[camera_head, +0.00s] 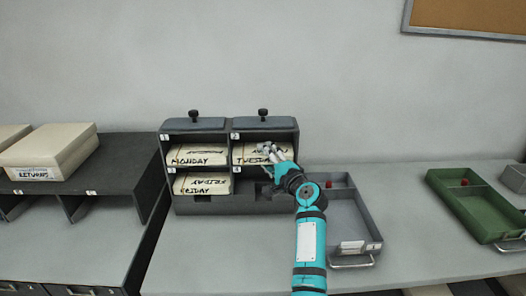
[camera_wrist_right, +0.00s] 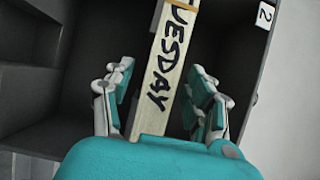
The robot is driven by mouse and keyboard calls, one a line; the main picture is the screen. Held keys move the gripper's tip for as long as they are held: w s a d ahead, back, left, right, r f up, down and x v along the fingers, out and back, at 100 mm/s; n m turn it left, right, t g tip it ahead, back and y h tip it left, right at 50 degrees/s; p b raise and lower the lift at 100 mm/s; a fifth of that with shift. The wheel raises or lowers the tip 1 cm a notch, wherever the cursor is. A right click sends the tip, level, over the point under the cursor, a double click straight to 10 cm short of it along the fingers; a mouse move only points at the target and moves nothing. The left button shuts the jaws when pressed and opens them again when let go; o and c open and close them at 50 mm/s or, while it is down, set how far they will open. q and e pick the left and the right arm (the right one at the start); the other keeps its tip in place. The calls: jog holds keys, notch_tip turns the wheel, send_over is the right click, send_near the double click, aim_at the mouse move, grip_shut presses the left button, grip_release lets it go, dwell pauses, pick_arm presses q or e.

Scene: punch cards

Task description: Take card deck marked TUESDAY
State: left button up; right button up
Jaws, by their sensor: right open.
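The TUESDAY card deck (camera_head: 250,158) is a cream block with black lettering in the top right slot, numbered 2, of the dark card rack (camera_head: 250,203). My right gripper (camera_head: 268,150) is at the front of that slot and hides part of the lettering. In the right wrist view the deck (camera_wrist_right: 162,75) runs between the two open fingers (camera_wrist_right: 158,95), with a gap visible on each side. The gripper holds nothing. My left gripper is not in view.
The lower right slot looks empty, partly hidden by my arm. A grey tray (camera_head: 365,215) stands right of the rack, a green tray (camera_head: 480,212) farther right. A RETURNS box (camera_head: 52,150) sits left.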

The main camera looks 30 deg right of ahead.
jog(key=shift+w+d, duration=0.1)
jog(key=shift+w, duration=1.35)
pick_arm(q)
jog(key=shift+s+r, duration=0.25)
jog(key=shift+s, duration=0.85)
pick_arm(e)
jog(key=shift+c, duration=0.4)
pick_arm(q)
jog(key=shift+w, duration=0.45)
pick_arm(e)
grip_shut()
